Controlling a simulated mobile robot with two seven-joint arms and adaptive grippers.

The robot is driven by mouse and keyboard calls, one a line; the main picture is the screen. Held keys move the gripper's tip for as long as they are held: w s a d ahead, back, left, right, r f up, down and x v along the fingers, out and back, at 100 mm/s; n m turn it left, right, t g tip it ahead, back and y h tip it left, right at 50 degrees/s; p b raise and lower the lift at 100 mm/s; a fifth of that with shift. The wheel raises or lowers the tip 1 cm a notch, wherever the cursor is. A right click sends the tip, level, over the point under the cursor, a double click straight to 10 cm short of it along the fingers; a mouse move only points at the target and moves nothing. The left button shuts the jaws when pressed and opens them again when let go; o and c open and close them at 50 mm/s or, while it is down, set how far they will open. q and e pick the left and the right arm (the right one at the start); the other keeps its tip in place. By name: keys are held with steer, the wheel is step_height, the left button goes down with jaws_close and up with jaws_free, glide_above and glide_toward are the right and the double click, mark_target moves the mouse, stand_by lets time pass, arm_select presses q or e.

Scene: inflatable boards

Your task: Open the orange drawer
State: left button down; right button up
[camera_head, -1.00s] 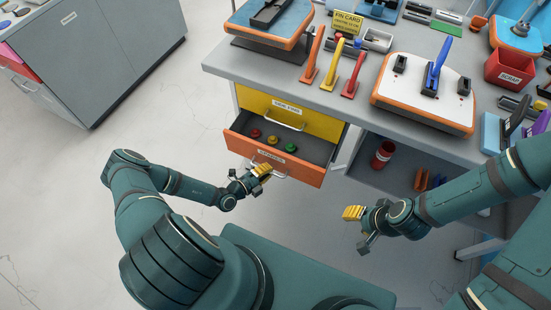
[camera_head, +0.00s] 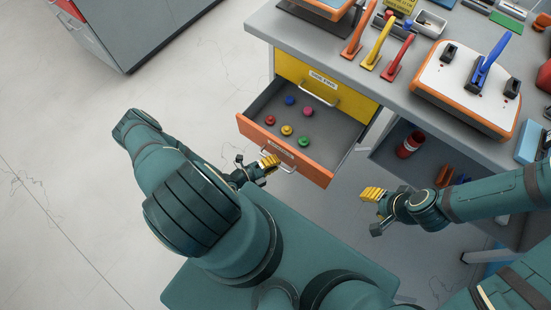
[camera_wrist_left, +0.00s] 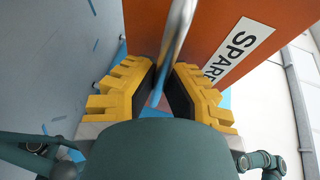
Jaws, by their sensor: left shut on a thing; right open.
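The orange drawer (camera_head: 255,131) is the lower drawer of the workbench and stands pulled out, with several small coloured knobs lying inside. My left gripper (camera_head: 270,162) is at the drawer's front, shut on its metal handle (camera_head: 283,167). In the left wrist view the handle (camera_wrist_left: 177,40) runs between the yellow fingers (camera_wrist_left: 160,90), beside the orange front (camera_wrist_left: 222,30) with a white label. My right gripper (camera_head: 372,194) is open and empty, to the right of the drawer and apart from it.
A shut yellow drawer (camera_head: 345,103) is above the orange one. The workbench top (camera_head: 350,62) holds several tools and a white-and-orange board (camera_head: 462,88). A red can (camera_head: 410,145) stands on the lower shelf. Floor at left is clear.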

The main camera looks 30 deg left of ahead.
arm_select(q)
steer(key=c, duration=1)
jaws_free()
steer(key=v, duration=1.2)
steer(key=shift+r, duration=0.1)
steer(key=shift+d, duration=0.1)
steer(key=d+r+m+g+h, duration=0.2)
steer(key=d+r+m+g, duration=0.3)
steer(key=m+g, duration=0.65)
steer(key=d+r+m+g+h, duration=0.2)
steer(key=d+m+g, duration=0.5)
steer(key=m, duration=0.9)
steer(key=w+d+r+m+t+y, duration=0.1)
steer(key=w+d+r+m+y, duration=0.1)
steer(key=m, duration=0.5)
steer(key=w+d+r+m+t+y, duration=0.2)
steer(key=w+r+m, duration=0.2)
steer(key=m, duration=0.2)
steer(key=w+d+r+m+t+y, duration=0.2)
steer(key=w+r+m, duration=0.1)
steer(key=m, duration=0.4)
steer(key=shift+w+d+r+m+t+y, duration=0.25)
steer(key=shift+w+d+r+m+y, duration=0.1)
steer(key=shift+w+y, duration=0.1)
